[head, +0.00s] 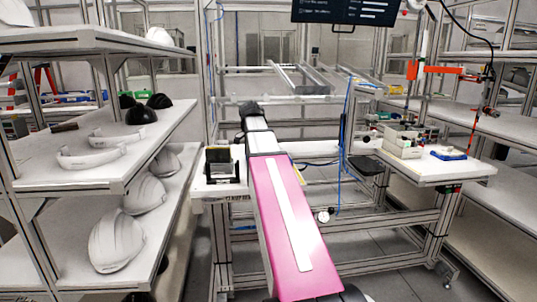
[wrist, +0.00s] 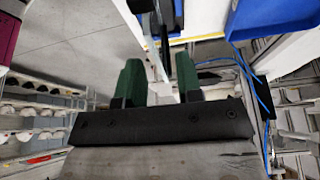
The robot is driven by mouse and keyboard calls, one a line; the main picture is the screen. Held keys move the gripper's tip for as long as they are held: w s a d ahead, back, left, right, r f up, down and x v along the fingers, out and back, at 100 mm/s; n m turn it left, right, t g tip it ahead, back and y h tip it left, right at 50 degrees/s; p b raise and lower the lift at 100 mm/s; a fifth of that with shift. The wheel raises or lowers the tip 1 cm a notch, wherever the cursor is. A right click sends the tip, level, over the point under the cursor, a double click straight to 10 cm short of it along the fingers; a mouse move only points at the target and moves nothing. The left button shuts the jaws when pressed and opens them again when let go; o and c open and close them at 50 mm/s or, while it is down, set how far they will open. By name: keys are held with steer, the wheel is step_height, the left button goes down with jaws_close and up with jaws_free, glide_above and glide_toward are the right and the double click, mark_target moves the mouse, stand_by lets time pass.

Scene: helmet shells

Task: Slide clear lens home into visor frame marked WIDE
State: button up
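My gripper shows in the wrist view (wrist: 160,80) with its two green fingers apart. A pale strip shows between the fingers, but I cannot tell what it is, and I see nothing clamped. In the head view my arm reaches forward over the bench, and its dark end hides the fingertips. Two pale curved visor-like pieces, one nearer (head: 92,155) and one farther (head: 116,135), lie on the upper left shelf. No WIDE mark is readable, and I cannot make out a clear lens or which piece is a frame.
A dark upright stand (head: 223,165) is on the bench left of my arm. White helmet shells (head: 117,240) sit on the lower left shelf, black ones (head: 141,113) above. A side bench (head: 440,172) holds boxes. A blue bin (wrist: 270,15) shows in the wrist view.

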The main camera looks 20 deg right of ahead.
steer(key=v, duration=0.9)
steer(key=shift+r, duration=0.35)
steer(key=shift+a, duration=0.1)
